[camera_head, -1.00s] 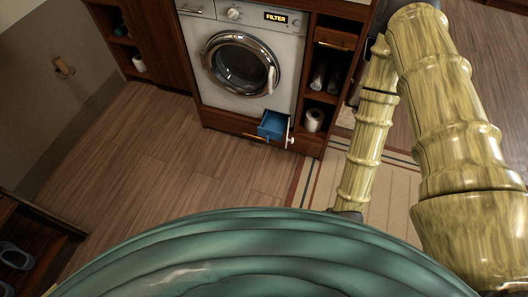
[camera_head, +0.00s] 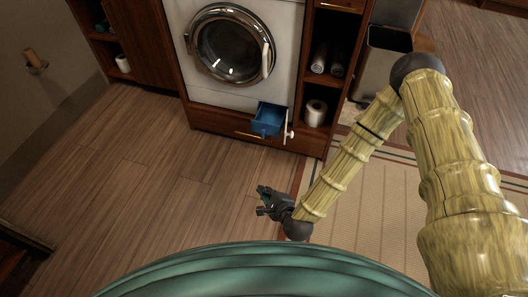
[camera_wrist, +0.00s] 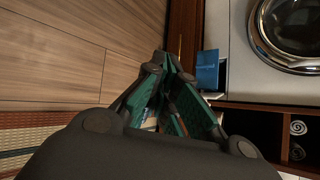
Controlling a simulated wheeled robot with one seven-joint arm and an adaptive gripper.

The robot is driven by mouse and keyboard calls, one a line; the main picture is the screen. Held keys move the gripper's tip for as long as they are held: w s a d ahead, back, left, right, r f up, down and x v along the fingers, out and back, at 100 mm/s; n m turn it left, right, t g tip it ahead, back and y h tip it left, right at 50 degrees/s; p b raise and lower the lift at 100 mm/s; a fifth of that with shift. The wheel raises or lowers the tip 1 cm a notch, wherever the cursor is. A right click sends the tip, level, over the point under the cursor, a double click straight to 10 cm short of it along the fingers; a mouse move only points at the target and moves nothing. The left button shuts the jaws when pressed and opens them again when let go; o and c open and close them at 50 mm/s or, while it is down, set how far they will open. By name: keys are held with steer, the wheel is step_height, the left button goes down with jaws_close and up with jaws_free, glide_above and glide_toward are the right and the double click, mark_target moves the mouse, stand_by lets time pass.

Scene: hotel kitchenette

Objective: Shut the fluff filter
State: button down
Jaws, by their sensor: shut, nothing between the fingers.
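The fluff filter is a blue drawer (camera_head: 267,120) that sticks out from the lower right of the white washing machine (camera_head: 240,88). It stands open, with a white flap or handle piece (camera_head: 288,130) at its right. The drawer also shows in the wrist view (camera_wrist: 208,70), beyond my fingertips and to their right. My gripper (camera_head: 263,200) is in front of the machine, above the wooden floor, apart from the drawer. In the wrist view its green-padded fingers (camera_wrist: 169,60) come together at the tips with nothing between them.
A wooden cabinet surrounds the machine, with a paper roll (camera_head: 315,112) on the shelf at its right. A grey bin (camera_head: 390,40) stands further right. A striped rug (camera_head: 370,205) lies under my arm. The wooden floor (camera_head: 170,170) before the machine is clear.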

steer(key=w+f+m+t+b, duration=0.4)
steer(key=w+m+b, duration=0.3)
steer(key=m+t+h+b, duration=0.3)
steer(key=m+b, duration=0.4)
glide_toward(263, 137)
steer(key=w+b, duration=0.3)
steer(key=b, duration=0.1)
steer(key=w+b, duration=0.2)
steer(key=shift+w+a+f+b, duration=0.35)
steer(key=shift+w+a+r, duration=0.1)
steer(key=shift+w+r, duration=0.05)
steer(key=shift+w, duration=0.5)
steer(key=shift+w, duration=0.1)
